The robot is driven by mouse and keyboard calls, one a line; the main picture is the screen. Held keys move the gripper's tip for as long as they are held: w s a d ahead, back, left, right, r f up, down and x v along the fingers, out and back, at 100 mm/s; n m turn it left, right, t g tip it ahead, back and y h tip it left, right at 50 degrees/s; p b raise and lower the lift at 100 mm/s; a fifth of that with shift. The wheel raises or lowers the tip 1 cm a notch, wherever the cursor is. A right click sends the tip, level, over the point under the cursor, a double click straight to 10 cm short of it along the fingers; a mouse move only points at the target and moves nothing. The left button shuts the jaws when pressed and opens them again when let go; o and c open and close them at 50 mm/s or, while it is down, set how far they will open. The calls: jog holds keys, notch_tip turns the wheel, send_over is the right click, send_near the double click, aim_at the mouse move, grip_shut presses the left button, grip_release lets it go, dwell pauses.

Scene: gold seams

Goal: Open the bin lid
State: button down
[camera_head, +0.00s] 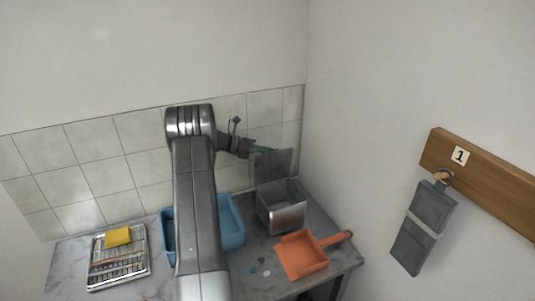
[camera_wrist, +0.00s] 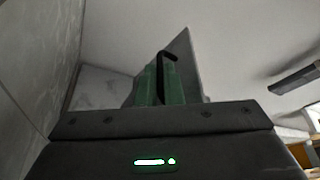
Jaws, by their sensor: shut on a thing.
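The grey metal bin (camera_head: 283,217) stands on the counter near the back right corner, and its inside shows from above. Its lid (camera_head: 273,165) stands up steeply at the bin's back edge. My gripper (camera_head: 262,149) is at the top of the raised lid. In the wrist view, my gripper's green fingers (camera_wrist: 164,85) are shut on a dark, bent lid handle (camera_wrist: 166,56). The lid's grey plate (camera_wrist: 184,52) shows behind the fingers. The rest of the lid is hidden by the gripper there.
A blue tub (camera_head: 232,226) stands left of the bin, partly behind my arm. An orange dustpan (camera_head: 300,256) lies in front of the bin. A tray with a yellow cloth (camera_head: 118,237) lies at the left. A grey item (camera_head: 424,228) hangs from a wooden rail (camera_head: 490,175) on the right wall.

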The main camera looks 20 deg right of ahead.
jog(key=shift+w, duration=0.4)
jog(key=shift+n, duration=0.3)
jog(key=c, duration=1.8)
grip_release()
jog(key=shift+c, duration=0.2)
jog(key=b+v, duration=0.2)
jog(key=v, duration=0.5)
jog(key=shift+a, duration=0.3)
jog(key=shift+w, duration=0.1)
